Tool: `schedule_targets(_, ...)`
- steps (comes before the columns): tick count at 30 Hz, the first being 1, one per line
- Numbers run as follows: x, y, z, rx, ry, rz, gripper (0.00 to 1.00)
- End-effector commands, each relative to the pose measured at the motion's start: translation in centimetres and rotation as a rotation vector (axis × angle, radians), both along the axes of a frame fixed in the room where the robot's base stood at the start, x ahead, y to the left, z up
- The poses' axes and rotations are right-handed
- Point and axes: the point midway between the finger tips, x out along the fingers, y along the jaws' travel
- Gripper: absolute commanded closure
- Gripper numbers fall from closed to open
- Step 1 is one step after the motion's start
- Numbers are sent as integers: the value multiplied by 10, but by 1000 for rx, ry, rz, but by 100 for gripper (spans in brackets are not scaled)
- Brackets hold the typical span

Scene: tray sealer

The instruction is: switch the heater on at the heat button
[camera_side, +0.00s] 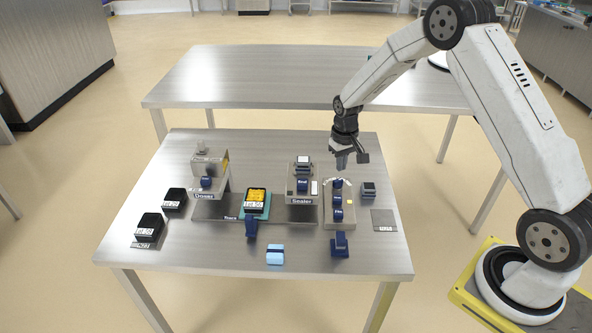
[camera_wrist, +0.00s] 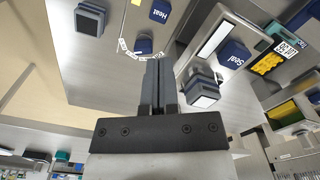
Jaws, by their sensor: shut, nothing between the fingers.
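The blue heat button (camera_wrist: 159,11), marked "Heat", shows at the top of the wrist view. My gripper (camera_side: 342,165) is shut and empty above the panel's far end. Its fingertips (camera_wrist: 159,62) appear just beside the knob in the wrist view. I cannot tell whether the heat button is pressed.
The sealer (camera_side: 293,205) with its blue Seal button (camera_side: 302,186) stands left of the panel. A dark-topped block (camera_side: 368,189) stands close on the right. A blue piece (camera_side: 340,244) sits in front. A yellow-filled tray (camera_side: 256,197) lies farther left.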

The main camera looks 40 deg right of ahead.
Motion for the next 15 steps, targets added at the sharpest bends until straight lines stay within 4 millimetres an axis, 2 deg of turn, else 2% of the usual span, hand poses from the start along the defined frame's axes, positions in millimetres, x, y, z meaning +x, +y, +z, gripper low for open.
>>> schedule_targets(15,0,0,33,0,0,0,100)
